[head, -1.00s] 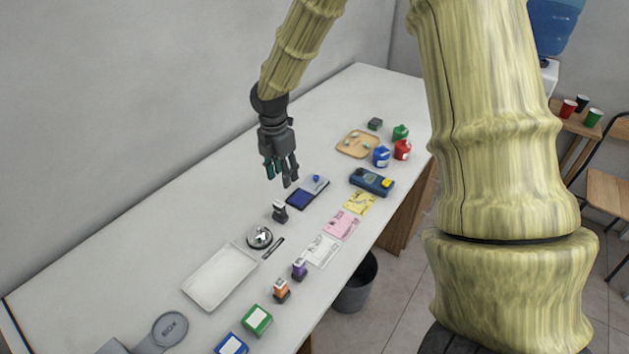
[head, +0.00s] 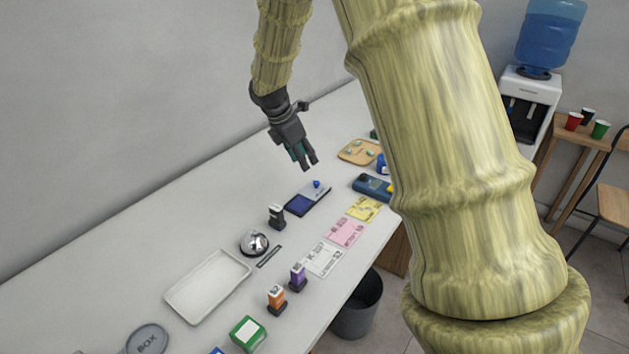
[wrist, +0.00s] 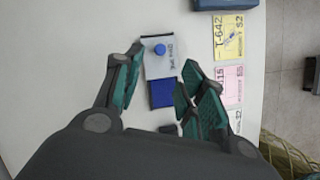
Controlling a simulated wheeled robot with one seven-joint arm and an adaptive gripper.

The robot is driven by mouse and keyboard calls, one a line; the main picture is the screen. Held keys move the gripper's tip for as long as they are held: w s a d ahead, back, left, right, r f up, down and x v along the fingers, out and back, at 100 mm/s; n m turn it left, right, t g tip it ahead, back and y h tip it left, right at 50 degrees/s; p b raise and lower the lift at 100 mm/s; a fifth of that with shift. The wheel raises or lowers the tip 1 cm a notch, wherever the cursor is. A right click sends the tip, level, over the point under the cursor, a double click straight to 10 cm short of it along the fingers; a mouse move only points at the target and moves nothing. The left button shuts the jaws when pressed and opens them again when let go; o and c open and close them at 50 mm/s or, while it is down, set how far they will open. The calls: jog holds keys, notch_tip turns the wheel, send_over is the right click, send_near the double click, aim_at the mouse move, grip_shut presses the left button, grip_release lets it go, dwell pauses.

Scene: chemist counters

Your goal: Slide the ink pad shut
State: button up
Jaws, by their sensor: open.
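The ink pad (head: 300,202) lies on the white counter, partly open. Its dark blue pad shows on the near side, and its grey sliding lid (head: 318,190) with a blue knob (head: 316,183) is at the far side. In the wrist view the blue pad (wrist: 162,94) is nearest me, with the lid (wrist: 160,63) beyond it. My gripper (head: 308,167) is open and empty above the counter, near the lid end of the ink pad. In the wrist view its green-lined fingers (wrist: 157,85) spread to the left and right of the ink pad. I cannot tell their exact height above it.
A black stamp (head: 276,216), a silver bell (head: 254,243) and a white tray (head: 190,318) stand nearer on the counter. Yellow (head: 365,208), pink (head: 344,232) and white (head: 323,259) cards lie to the right. A blue device (head: 373,187) and wooden tray (head: 347,157) sit beyond.

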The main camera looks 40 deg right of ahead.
aim_at(316, 182)
jog(key=p+x, duration=0.1)
jog(key=x, duration=0.9)
jog(key=shift+c, duration=0.2)
jog(key=shift+a, duration=0.1)
grip_shut()
